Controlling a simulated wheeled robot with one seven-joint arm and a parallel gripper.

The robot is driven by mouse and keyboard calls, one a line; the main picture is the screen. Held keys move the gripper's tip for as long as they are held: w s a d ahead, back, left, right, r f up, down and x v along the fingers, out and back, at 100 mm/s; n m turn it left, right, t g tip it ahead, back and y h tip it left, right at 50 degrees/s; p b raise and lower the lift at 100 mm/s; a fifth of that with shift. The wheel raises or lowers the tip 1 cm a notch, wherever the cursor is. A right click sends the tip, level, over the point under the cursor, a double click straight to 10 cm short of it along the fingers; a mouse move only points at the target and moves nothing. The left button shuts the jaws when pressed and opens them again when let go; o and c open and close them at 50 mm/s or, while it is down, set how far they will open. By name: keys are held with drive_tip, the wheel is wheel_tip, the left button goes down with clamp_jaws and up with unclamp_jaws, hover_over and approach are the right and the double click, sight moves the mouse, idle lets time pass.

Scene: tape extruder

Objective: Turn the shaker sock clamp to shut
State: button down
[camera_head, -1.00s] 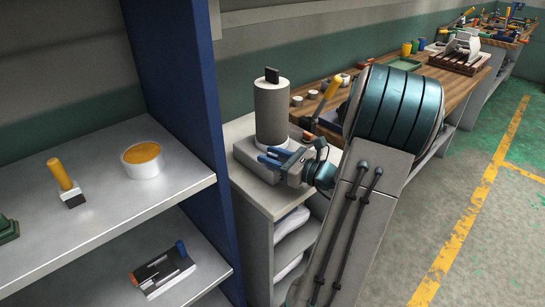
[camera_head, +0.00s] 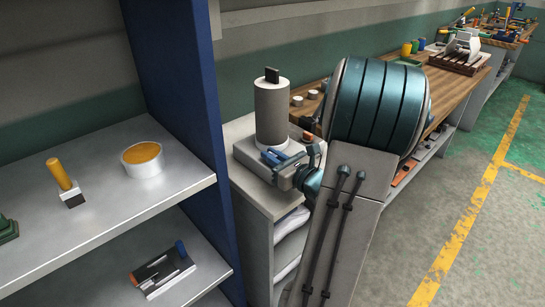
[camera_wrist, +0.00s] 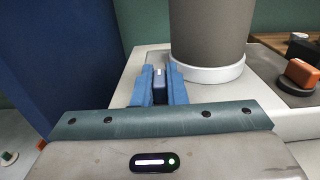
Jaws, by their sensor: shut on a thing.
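The shaker stands upright on a grey base on the cabinet top, a grey cylinder (camera_head: 271,113) with a white upper part and a dark tab on top. In the wrist view, the cylinder (camera_wrist: 208,30) rises at the upper right, with a white ring (camera_wrist: 208,73) around its foot. My gripper (camera_head: 276,158) is low at the front of the shaker. In the wrist view, its blue fingers (camera_wrist: 160,85) are shut on a small dark piece with a pale top, left of the ring. This looks like the clamp's handle; the fingers hide most of it.
A blue shelf upright (camera_head: 178,100) stands close to the left of the cabinet. The grey shelf (camera_head: 110,205) holds a yellow-handled tool and a white tub. An orange-brown object (camera_wrist: 300,72) sits right of the shaker. A wooden bench (camera_head: 440,95) runs behind my arm.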

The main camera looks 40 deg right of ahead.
drive_tip(key=c, duration=1.5)
unclamp_jaws()
drive_tip(key=shift+o, duration=0.2)
drive_tip(key=s, duration=1.3)
drive_tip(key=shift+s+d+p, duration=0.4)
drive_tip(key=shift+d+p, duration=0.05)
